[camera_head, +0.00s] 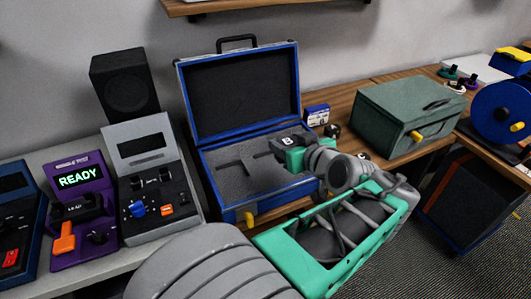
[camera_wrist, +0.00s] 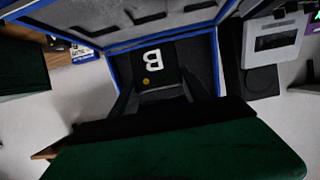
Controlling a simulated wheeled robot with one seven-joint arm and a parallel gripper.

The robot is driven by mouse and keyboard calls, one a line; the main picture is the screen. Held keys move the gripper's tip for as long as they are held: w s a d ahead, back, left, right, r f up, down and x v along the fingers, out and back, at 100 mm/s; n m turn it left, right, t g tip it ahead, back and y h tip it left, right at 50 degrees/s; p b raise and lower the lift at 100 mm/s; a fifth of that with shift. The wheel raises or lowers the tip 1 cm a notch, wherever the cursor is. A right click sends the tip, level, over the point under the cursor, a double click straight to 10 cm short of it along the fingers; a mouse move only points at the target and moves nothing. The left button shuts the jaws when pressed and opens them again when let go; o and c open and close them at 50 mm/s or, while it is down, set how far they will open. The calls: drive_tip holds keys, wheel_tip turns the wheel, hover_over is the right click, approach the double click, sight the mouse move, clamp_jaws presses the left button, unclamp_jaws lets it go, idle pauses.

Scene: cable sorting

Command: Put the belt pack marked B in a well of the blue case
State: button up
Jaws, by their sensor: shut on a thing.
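The black belt pack (camera_head: 287,141) bears a white B; in the wrist view the belt pack (camera_wrist: 165,72) also shows a small yellow-orange dot. My gripper (camera_head: 280,147) is shut on it, with a dark finger on each side of the pack in the wrist view (camera_wrist: 158,90). The blue case (camera_head: 232,213) stands open, its lid up at the back and grey foam with dark wells inside. The pack is over the right back part of the case. The pack's underside is hidden, so I cannot tell its height above the foam.
A grey device (camera_head: 150,185), a purple device reading READY (camera_head: 80,205) and a dark blue device (camera_head: 15,225) stand left of the case. A black speaker (camera_head: 125,85) is behind them. A small blue box (camera_head: 317,115) and a green-grey case (camera_head: 405,118) stand to the right.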

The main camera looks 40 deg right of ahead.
drive_tip(key=w+d+f, duration=0.1)
drive_tip(key=w+f, duration=0.2)
drive_tip(key=w+d+f, duration=0.1)
drive_tip(key=w+f, duration=0.1)
drive_tip(key=w, duration=0.2)
drive_tip(key=w+d+f, duration=0.1)
drive_tip(key=w+f, duration=0.2)
drive_tip(key=shift+w+d+f, duration=0.2)
drive_tip(key=shift+w+f, duration=0.15)
wheel_tip(320, 180, down, 3)
drive_tip(key=shift+w+r+p, duration=0.1)
drive_tip(key=shift+p, duration=0.2)
drive_tip(key=shift+d+f+b, duration=0.1)
drive_tip(key=shift+f+b, duration=0.25)
drive_tip(key=shift+f, duration=0.05)
drive_tip(key=o, duration=1.5)
drive_tip(key=shift+r, duration=0.1)
